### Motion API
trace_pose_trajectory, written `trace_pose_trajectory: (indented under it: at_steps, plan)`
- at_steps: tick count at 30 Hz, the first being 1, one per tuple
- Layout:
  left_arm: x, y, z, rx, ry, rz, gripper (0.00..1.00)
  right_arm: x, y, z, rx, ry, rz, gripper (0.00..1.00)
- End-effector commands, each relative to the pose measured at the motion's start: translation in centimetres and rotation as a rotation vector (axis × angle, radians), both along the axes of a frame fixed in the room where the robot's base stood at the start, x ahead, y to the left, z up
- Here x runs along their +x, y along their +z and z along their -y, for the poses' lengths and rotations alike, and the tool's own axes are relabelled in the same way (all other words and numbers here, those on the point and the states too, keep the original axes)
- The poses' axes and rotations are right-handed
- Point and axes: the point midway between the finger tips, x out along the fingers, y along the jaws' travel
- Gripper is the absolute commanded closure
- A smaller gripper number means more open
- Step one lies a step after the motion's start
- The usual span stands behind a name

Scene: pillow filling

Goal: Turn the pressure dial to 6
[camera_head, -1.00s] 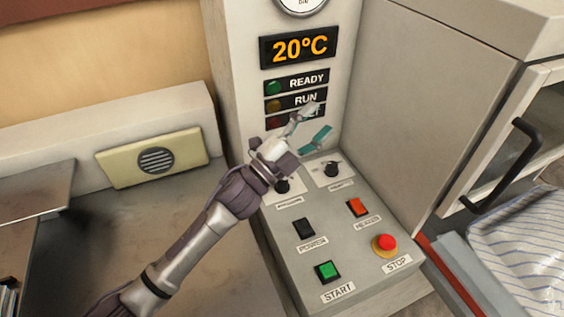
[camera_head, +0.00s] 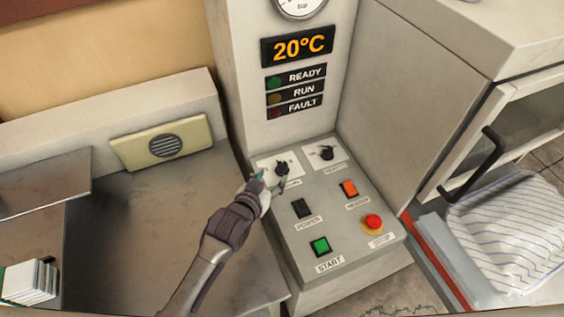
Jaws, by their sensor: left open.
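Two black dials sit on white plates at the back of the grey control panel (camera_head: 335,215): a left dial (camera_head: 282,168) and a right dial (camera_head: 326,152). Their labels are too small to read, so I cannot tell which is the pressure dial or what number either points to. My left gripper (camera_head: 270,181) is open, with its fingertips close at the front left of the left dial. I cannot tell whether they touch it. The gripper partly covers that dial's plate and label. My right gripper is not in view.
A black POWER switch (camera_head: 301,208), an orange switch (camera_head: 349,189), a green START button (camera_head: 320,246) and a red stop button (camera_head: 373,222) are on the panel. Above are a 20°C display (camera_head: 297,46) and a gauge (camera_head: 300,5) marked bar. Striped fabric (camera_head: 515,225) lies right.

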Motion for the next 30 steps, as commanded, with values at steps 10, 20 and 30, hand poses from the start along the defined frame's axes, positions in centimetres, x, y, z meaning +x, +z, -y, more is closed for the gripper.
trace_pose_trajectory:
  at_steps: [10,20,30]
  plan:
    - [5.3,-2.2,2.4,0.001,-0.002,0.002,0.44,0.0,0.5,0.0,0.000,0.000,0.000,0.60]
    - [7.1,-3.2,3.1,0.002,-0.001,0.003,0.44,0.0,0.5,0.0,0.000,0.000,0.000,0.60]
    - [7.2,-3.2,3.2,0.002,-0.001,0.003,0.57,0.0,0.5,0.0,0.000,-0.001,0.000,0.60]
